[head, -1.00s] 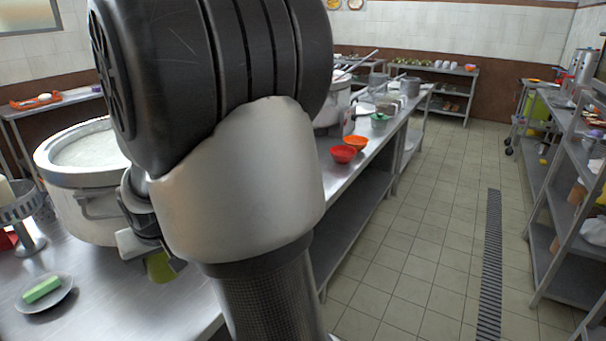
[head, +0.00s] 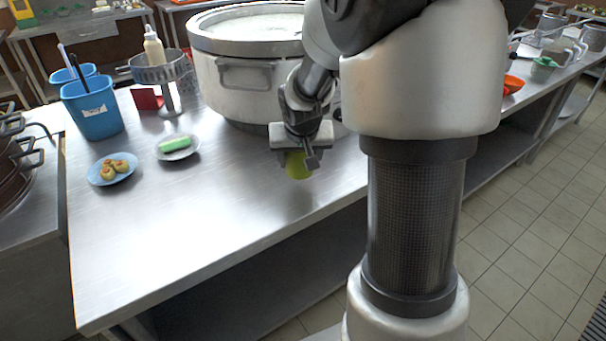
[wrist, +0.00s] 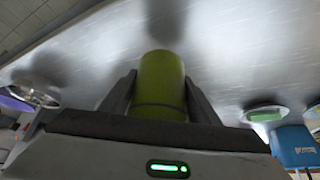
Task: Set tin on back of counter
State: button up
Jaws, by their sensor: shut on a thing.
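The tin (head: 298,166) is a yellow-green cylinder. My gripper (head: 297,152) is shut on it in front of the large white stockpot, over the front part of the steel counter (head: 215,220). In the wrist view the tin (wrist: 160,82) sits between the two dark fingers of my gripper (wrist: 160,95), with the counter surface (wrist: 225,60) beyond it. Whether the tin touches the counter cannot be told. The back of the counter, behind the stockpot, is partly hidden.
The stockpot (head: 243,72) fills the counter's middle. To its left stand a grey perforated holder (head: 160,72), a blue bucket (head: 97,112), a plate with a green block (head: 178,146) and a blue plate of food (head: 112,169). The counter's front left is clear.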

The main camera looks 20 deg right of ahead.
jog(key=shift+f+b, duration=0.75)
jog(key=shift+f, duration=1.55)
jog(key=shift+f, duration=0.2)
jog(key=o, duration=1.3)
